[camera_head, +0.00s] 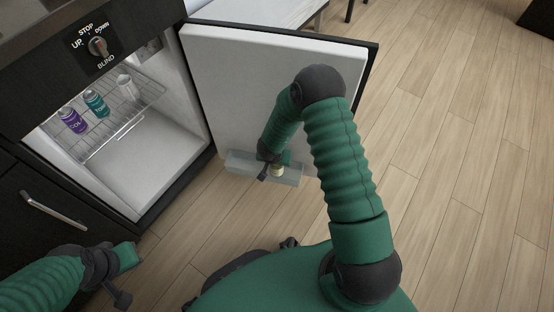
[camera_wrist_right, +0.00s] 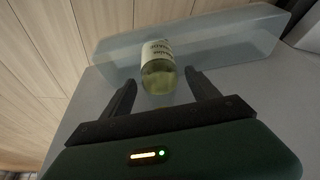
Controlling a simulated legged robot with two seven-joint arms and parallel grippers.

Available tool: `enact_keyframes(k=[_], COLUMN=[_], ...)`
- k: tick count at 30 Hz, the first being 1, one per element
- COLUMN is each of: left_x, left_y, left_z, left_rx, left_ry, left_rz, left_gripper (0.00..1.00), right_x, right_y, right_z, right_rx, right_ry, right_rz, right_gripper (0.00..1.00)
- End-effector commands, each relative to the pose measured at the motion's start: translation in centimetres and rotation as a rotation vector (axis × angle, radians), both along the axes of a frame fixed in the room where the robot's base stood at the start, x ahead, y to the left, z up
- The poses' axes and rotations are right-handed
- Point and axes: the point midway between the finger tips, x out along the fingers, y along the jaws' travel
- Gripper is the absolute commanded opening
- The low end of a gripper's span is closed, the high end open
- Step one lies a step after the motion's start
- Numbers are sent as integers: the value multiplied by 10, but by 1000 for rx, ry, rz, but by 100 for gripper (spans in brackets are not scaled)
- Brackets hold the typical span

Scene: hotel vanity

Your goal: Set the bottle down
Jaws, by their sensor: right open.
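A small bottle with a pale label and yellow-green contents (camera_wrist_right: 158,66) stands in the clear door bin (camera_wrist_right: 235,38) in the right wrist view. My right gripper (camera_wrist_right: 161,88) is open, with one dark finger on each side of the bottle; I see gaps between the fingers and the glass. In the head view the bottle (camera_head: 278,170) shows at the bin (camera_head: 292,178) on the inside of the open fridge door, beside my right gripper (camera_head: 266,172). My left gripper (camera_head: 122,277) is low at the left, holding nothing visible; its jaw opening is unclear.
The open white door (camera_head: 235,75) stands out from the small fridge. Inside, a wire rack (camera_head: 125,118) carries a purple bottle (camera_head: 72,120), a teal bottle (camera_head: 96,103) and a whitish bottle (camera_head: 126,86). The fridge floor below is empty. Wood floor (camera_head: 450,150) is clear at the right.

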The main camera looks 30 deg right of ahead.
Motion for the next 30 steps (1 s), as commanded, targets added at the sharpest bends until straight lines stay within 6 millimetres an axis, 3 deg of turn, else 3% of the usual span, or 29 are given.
enact_keyframes(k=[1, 3, 9, 16, 20, 22, 24, 27, 30], left_x=[0, 0, 0, 0, 0, 0, 0, 0, 0], left_y=[0, 0, 0, 0, 0, 0, 0, 0, 0], left_z=[15, 28, 57, 66, 64, 64, 64, 64, 64], left_rx=[0, 0, 0, 0, 0, 0, 0, 0, 0], left_ry=[0, 0, -1, 0, 0, 0, 0, 0, 0], left_rz=[0, 0, 0, 0, 0, 0, 0, 0, 0], left_gripper=[0, 0, 0, 0, 0, 0, 0, 0, 0], right_x=[-2, -7, -21, -22, -9, -22, -52, -103, -140], right_y=[3, 8, 21, 33, 68, 96, 115, 123, 117], right_z=[19, 38, 82, 109, 167, 208, 241, 271, 284], right_rx=[-1, -2, -1, 8, 68, 109, 130, 117, 85], right_ry=[-1, -1, 0, -19, -94, -98, -59, 34, 113], right_rz=[3, 3, 2, 32, 236, 396, 541, 689, 761], right_gripper=[70, 70, 70, 70, 70, 70, 70, 70, 70])
